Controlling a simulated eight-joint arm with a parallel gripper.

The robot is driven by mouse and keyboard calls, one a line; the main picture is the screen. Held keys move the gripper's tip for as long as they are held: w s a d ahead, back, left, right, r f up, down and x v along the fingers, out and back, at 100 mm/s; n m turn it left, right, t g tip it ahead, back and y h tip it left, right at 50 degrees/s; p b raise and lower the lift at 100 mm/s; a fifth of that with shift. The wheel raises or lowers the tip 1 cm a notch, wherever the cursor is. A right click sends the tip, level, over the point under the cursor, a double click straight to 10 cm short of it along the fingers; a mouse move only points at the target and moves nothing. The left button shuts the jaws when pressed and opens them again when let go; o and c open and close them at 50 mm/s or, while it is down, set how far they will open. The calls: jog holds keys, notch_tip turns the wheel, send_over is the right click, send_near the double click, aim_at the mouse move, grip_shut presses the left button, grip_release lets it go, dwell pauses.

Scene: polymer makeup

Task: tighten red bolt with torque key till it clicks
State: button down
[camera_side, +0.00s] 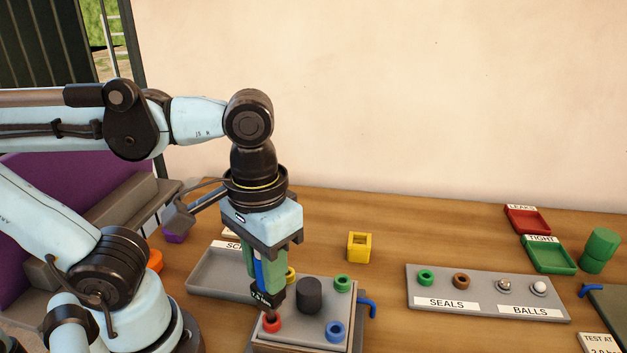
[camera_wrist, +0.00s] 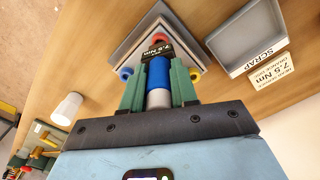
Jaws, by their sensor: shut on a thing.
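My gripper (camera_side: 271,265) points down with its green fingers shut on the torque key. The key has a blue handle (camera_wrist: 158,72) and a black head (camera_side: 264,298), marked 7.5 Nm in the wrist view. The red bolt (camera_side: 271,323) sits at the near left corner of a grey block (camera_side: 303,328). The key's lower end meets the red bolt in the side view; I cannot tell how deeply it is seated. The key looks nearly upright, slightly tilted.
A black cylinder (camera_side: 309,295) stands mid-block, with green (camera_side: 342,283), blue (camera_side: 335,331) and yellow (camera_side: 290,275) bolts around it. A blue handle (camera_side: 367,307) juts out at right. The scrap tray (camera_side: 207,284) is left, a yellow box (camera_side: 359,246) behind, the seals-and-balls tray (camera_side: 487,292) right.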

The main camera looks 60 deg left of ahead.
jog(key=shift+f, duration=0.3)
jog(key=c, duration=0.8)
grip_release()
notch_tip(320, 180, up, 12)
jog(key=shift+r, duration=0.1)
